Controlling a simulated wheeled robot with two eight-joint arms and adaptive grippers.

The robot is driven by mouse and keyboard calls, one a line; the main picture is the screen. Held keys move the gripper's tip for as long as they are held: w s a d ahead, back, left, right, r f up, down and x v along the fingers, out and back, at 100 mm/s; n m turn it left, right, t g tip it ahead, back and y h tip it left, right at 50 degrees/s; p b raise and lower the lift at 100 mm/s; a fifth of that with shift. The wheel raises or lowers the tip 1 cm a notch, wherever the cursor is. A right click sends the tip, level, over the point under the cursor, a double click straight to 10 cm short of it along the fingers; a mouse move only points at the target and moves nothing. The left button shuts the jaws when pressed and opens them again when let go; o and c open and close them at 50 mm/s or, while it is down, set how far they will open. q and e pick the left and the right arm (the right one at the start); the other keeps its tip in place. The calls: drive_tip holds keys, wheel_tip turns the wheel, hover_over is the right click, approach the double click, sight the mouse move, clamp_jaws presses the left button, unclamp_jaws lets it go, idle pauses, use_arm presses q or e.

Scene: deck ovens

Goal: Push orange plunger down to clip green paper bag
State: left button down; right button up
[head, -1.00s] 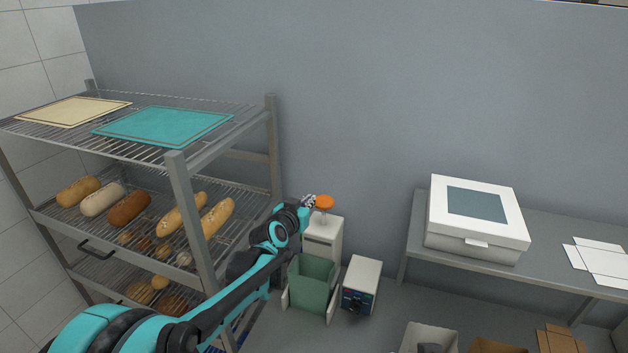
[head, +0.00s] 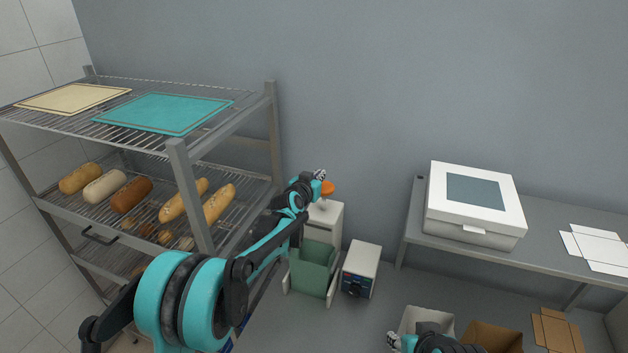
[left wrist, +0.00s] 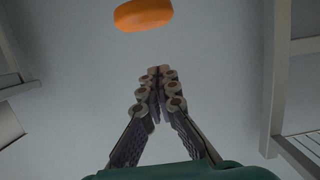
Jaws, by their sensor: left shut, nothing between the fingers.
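The orange plunger (head: 327,188) stands on top of a white clipping device (head: 327,222). The green paper bag (head: 314,272) stands open at the device's front. My left gripper (head: 320,175) is beside the plunger's left edge, level with it or a little higher. In the left wrist view the left gripper (left wrist: 154,72) is shut and empty, and the orange plunger (left wrist: 143,14) shows apart from the fingertips, at the top edge. My right gripper (head: 394,341) shows only in part at the bottom edge; its jaw state is unclear.
A rack (head: 186,190) with breads and trays stands at the left, close to my left arm. A small white box with a dark front (head: 361,269) is right of the bag. A shelf at the right holds a white lidded box (head: 474,205). Open boxes (head: 494,337) sit at bottom right.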

sight(323, 198)
use_arm(q)
drive_tip(key=shift+x, duration=0.95)
drive_tip(key=f, duration=0.2)
drive_tip(key=shift+s+f, duration=0.25)
drive_tip(key=shift+f, duration=0.7)
wheel_tip(323, 198, down, 7)
drive_tip(key=b, duration=0.5)
drive_tip(key=shift+s+r+b, duration=0.1)
drive_tip(key=shift+r+b, duration=0.05)
drive_tip(key=shift+b, duration=0.2)
drive_tip(key=shift+r, duration=0.1)
